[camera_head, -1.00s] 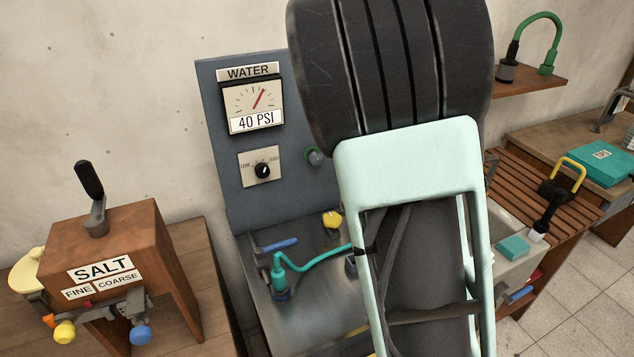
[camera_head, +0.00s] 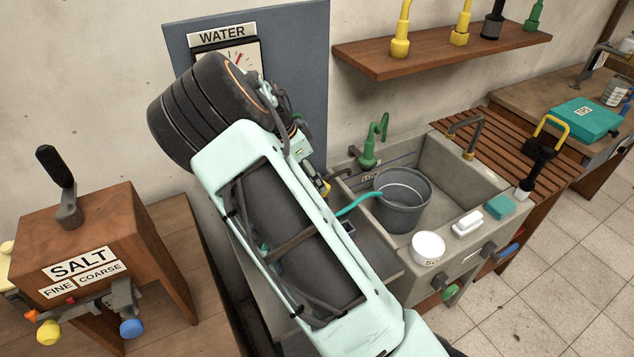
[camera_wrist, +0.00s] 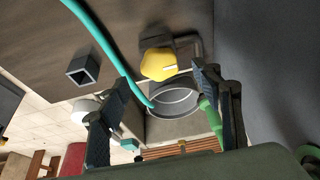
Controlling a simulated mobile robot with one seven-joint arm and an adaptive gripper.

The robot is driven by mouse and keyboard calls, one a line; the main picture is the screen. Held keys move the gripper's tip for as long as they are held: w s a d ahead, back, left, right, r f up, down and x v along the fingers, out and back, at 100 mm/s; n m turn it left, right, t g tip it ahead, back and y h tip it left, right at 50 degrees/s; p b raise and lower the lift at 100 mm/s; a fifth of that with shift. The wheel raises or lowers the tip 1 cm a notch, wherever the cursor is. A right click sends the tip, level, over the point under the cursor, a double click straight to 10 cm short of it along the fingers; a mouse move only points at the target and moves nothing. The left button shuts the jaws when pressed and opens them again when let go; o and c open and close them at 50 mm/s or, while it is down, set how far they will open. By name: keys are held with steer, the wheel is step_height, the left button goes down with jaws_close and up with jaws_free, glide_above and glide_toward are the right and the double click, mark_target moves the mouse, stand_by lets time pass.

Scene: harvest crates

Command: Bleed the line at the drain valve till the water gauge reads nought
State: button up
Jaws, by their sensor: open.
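The water gauge (camera_head: 240,57) on the blue-grey panel (camera_head: 300,30) is partly hidden behind my arm in the head view; its red needle shows, but its number is covered. A yellow valve knob (camera_wrist: 157,64) on a grey fitting lies just ahead of my fingertips in the wrist view. A bit of yellow (camera_head: 325,188) shows beside my gripper in the head view. My gripper (camera_wrist: 161,80) is open, with one finger on each side of the knob's line and nothing held. A teal hose (camera_wrist: 95,35) runs into the grey bucket (camera_head: 404,205) in the sink.
The stone sink (camera_head: 460,185) has a green tap (camera_head: 370,150), a white tub (camera_head: 428,248) and a teal sponge (camera_head: 499,207). A wooden SALT box (camera_head: 95,240) with a lever stands at left. A shelf (camera_head: 440,50) with several taps hangs above.

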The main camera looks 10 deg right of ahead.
steer(key=shift+x, duration=2.1)
steer(key=shift+c, duration=0.4)
steer(key=c, duration=1.1)
